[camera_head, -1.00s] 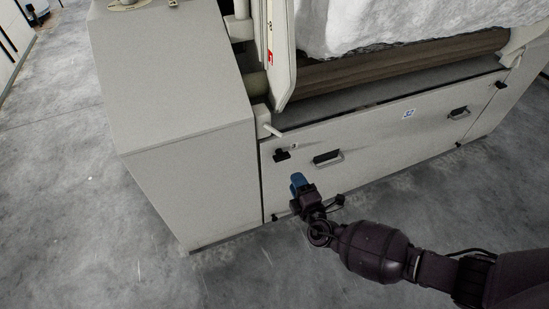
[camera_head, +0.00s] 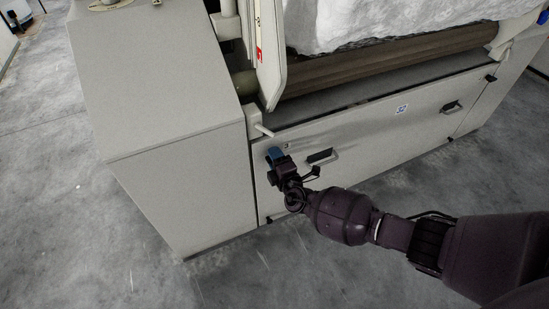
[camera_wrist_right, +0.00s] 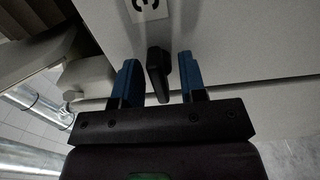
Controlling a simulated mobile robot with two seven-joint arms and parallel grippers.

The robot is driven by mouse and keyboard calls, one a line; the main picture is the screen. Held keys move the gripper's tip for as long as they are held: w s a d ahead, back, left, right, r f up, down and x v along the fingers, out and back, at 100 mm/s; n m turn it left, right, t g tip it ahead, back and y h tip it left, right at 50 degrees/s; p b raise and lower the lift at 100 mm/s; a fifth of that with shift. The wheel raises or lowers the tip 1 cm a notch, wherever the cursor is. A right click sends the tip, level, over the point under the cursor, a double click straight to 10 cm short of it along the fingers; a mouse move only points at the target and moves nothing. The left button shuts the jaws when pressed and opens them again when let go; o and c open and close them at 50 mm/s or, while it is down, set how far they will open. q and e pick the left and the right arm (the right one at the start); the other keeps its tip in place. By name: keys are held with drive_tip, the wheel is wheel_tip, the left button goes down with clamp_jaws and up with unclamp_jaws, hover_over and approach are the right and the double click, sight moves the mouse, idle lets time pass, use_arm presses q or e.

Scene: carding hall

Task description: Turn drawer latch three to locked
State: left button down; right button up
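Latch three is a small black handle (camera_wrist_right: 158,68) on the pale drawer front, beside a label with a 3 (camera_wrist_right: 146,8) in the right wrist view. The label also shows in the head view (camera_head: 286,146), where my gripper hides the latch. My right gripper (camera_wrist_right: 159,60) has two blue fingers, open, one on each side of the latch. In the head view my right gripper (camera_head: 275,155) is at the upper left of the drawer front (camera_head: 372,138). My left gripper is not in view.
A drawer handle (camera_head: 322,157) is just right of my gripper; another handle (camera_head: 451,107) is farther right. A small black latch (camera_head: 490,78) is at the drawer's far right. A pale lever (camera_head: 263,130) sticks out above. Grey floor (camera_head: 140,245) in front is clear.

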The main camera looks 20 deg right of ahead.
drive_tip(key=shift+c, duration=0.3)
clamp_jaws()
